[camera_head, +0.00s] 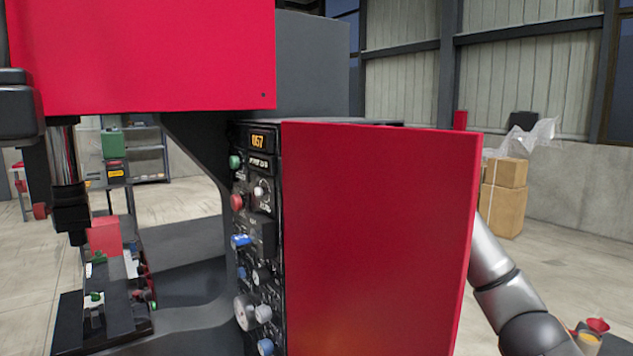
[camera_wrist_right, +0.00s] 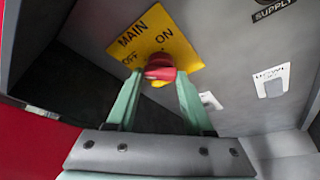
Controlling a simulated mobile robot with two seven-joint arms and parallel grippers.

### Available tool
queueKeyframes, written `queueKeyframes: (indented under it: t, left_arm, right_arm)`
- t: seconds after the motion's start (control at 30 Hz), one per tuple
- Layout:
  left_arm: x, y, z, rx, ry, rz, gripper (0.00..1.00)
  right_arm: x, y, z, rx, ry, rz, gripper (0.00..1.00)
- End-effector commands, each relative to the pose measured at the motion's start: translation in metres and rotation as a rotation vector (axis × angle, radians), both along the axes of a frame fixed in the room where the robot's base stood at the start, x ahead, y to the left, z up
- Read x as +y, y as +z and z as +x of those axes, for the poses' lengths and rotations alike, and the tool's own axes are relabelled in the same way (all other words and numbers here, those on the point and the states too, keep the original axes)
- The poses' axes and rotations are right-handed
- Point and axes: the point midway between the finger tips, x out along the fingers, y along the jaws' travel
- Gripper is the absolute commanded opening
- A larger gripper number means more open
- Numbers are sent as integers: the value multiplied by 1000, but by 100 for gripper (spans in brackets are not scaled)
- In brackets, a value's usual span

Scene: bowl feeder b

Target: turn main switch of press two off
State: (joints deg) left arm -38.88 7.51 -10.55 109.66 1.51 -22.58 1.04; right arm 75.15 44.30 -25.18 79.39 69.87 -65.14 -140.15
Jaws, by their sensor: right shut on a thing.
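The main switch (camera_wrist_right: 160,68) is a red rotary knob on a yellow plate (camera_wrist_right: 178,43) marked MAIN, OFF and ON, on a grey panel in the right wrist view. My right gripper (camera_wrist_right: 158,80) has its two green fingers shut on the knob, one on each side. The fingers partly cover the plate's lower edge, and I cannot tell clearly which mark the knob points to. In the head view the press's red side panel (camera_head: 375,230) hides the switch and my right gripper. My left gripper is not in view.
The press's control panel (camera_head: 257,195), with a lit display and several knobs, faces left of the red panel. The press bed with tooling (camera_head: 105,295) is at lower left. Cardboard boxes (camera_head: 503,195) stand at the back right. A second label plate (camera_wrist_right: 272,80) is right of the switch.

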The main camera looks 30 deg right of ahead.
Motion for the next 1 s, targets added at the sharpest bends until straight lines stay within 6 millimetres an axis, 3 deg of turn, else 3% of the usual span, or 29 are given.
queueKeyframes:
  t: [0.03,0.3,0.67,1.0]
  left_arm:
    - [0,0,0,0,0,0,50]
    - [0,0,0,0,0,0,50]
    - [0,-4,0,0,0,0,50]
    - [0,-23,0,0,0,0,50]
  right_arm:
    - [0,0,0,0,0,-4,53]
    - [0,0,0,0,0,-2,82]
    - [-4,2,-8,-3,-2,-1,82]
    - [-32,20,-69,-5,-3,-3,82]
